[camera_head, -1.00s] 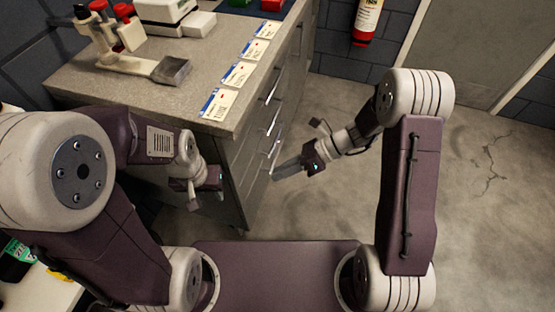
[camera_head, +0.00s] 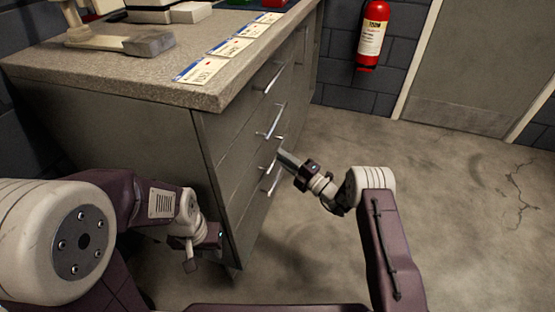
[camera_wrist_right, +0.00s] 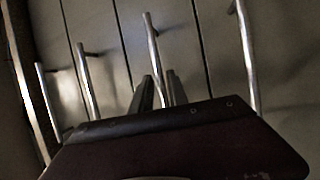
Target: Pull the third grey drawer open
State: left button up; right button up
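The grey drawer cabinet (camera_head: 228,150) stands left of centre in the head view, with a stack of drawers with silver bar handles on its front. All drawers look flush. My right gripper (camera_head: 284,156) is at the third handle from the top (camera_head: 267,168).
The worktop (camera_head: 130,78) carries label cards (camera_head: 202,70) along its edge and a grey-white tool stand (camera_head: 110,38). A red fire extinguisher (camera_head: 371,35) hangs on the far wall. The floor (camera_head: 450,200) right of the cabinet is clear.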

jog(key=shift+b+x, duration=0.35)
jog(key=shift+x, duration=1)
grip_shut()
jog(key=shift+s, duration=0.1)
